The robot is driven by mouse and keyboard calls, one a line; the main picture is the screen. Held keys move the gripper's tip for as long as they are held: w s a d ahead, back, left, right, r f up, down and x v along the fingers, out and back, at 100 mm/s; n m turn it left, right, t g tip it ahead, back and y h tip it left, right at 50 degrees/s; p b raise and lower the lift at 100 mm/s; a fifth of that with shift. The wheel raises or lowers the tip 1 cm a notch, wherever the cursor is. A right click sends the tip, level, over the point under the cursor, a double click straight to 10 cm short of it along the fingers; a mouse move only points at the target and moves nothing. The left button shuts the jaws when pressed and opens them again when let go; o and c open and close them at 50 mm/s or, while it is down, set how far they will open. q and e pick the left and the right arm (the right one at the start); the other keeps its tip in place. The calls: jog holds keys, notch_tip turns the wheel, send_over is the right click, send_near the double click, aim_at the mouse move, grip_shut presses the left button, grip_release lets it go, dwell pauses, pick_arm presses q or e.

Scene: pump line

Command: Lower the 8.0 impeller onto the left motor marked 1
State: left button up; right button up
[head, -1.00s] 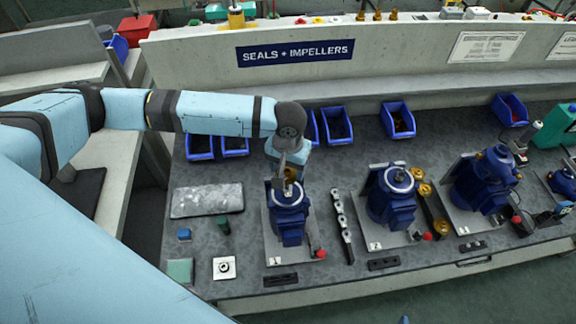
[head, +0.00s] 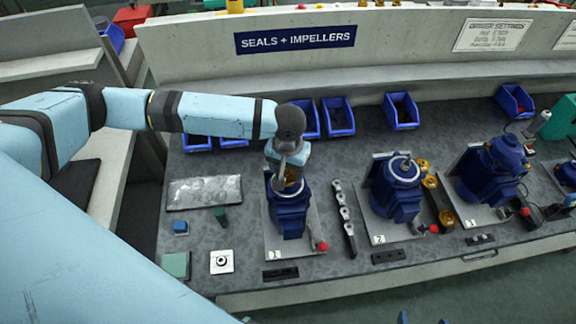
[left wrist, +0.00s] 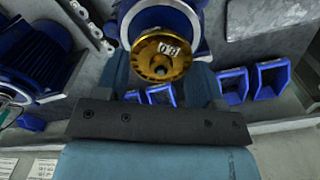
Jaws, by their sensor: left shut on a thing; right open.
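The left motor marked 1 (head: 290,218) is blue and stands on a pale plate at the left of the motor row. My left gripper (head: 288,178) is right above its top, shut on the brass 8.0 impeller (head: 292,174). In the left wrist view the impeller (left wrist: 163,56) is a gold disc with a label that shows upside down, in front of the blue motor (left wrist: 165,15). I cannot tell whether the impeller touches the motor. My right gripper (head: 424,320) shows only as two separated tips at the bottom edge, open.
The middle motor (head: 397,190) stands to the right, with a row of small metal parts (head: 343,215) between. Several blue bins (head: 338,117) stand behind. A grey slab (head: 204,193) and a green peg (head: 220,217) lie at left. A red knob (head: 322,246) is by motor 1.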

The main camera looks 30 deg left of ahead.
jog(key=shift+s+f, duration=0.1)
jog(key=shift+f, duration=0.2)
jog(key=shift+r, duration=0.2)
pick_arm(q)
jog(key=shift+p, duration=0.65)
pick_arm(e)
jog(key=shift+r, duration=0.7)
jog(key=shift+f, duration=0.1)
pick_arm(q)
jog(key=shift+f+p, duration=0.25)
jog(key=shift+p, duration=0.05)
pick_arm(e)
jog(key=shift+r, duration=0.2)
pick_arm(q)
jog(key=o, duration=1.2)
jog(key=shift+c, duration=0.2)
